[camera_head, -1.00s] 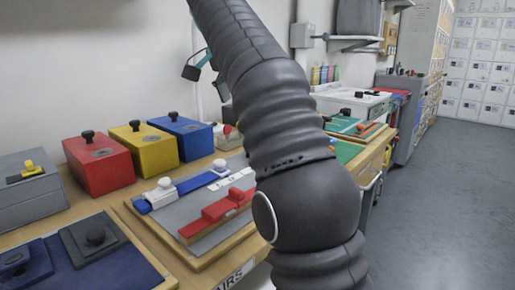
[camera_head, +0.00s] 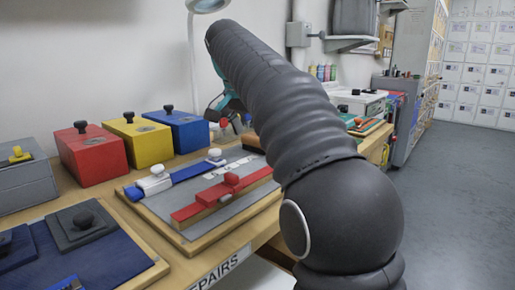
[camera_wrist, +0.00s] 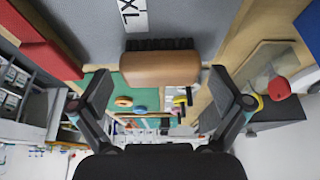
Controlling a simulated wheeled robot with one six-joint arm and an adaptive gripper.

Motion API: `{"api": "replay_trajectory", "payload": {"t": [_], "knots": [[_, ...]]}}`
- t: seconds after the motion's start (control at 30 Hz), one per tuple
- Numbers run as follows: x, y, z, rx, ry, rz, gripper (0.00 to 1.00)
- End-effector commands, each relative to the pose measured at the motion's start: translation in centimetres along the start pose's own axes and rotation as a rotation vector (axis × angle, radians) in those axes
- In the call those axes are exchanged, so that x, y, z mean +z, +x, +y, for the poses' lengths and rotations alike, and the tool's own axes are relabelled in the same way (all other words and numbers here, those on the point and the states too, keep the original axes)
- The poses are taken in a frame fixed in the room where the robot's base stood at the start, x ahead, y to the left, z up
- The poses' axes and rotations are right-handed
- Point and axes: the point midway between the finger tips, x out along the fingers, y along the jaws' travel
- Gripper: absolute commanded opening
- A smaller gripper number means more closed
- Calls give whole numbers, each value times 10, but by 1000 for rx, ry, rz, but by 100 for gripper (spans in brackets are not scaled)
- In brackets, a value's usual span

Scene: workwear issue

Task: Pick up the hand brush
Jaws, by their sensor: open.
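The hand brush (camera_wrist: 162,69) has a tan wooden back and a row of dark bristles. In the wrist view it lies ahead of my gripper (camera_wrist: 160,85), roughly centred between the two fingers. The fingers are wide apart, and nothing is held between them. In the head view a brown piece of the brush (camera_head: 252,141) shows at the far end of the grey board, partly hidden by my arm. My gripper in that view is mostly hidden behind the arm. I cannot tell the exact gap between the fingers and the brush.
The grey board (camera_head: 232,202) carries a red block (camera_head: 222,196) and a blue strip (camera_head: 187,172) with white knobs. Red (camera_head: 92,158), yellow (camera_head: 146,143) and blue (camera_head: 187,134) boxes stand along the wall. A lamp (camera_head: 205,5) rises behind the bench.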

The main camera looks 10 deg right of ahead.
Motion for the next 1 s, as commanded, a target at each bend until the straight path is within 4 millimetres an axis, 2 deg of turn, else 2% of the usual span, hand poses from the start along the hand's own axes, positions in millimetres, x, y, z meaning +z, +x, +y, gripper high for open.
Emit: {"api": "replay_trajectory", "payload": {"t": [0.1, 0.37, 0.6, 1.0], "knots": [[0, 11, 0, 1, 0, -1, 100], [0, 12, 0, -1, 0, 0, 100], [0, 12, 0, 0, 0, -1, 46], [-2, 7, 0, 0, 0, 0, 46]]}}
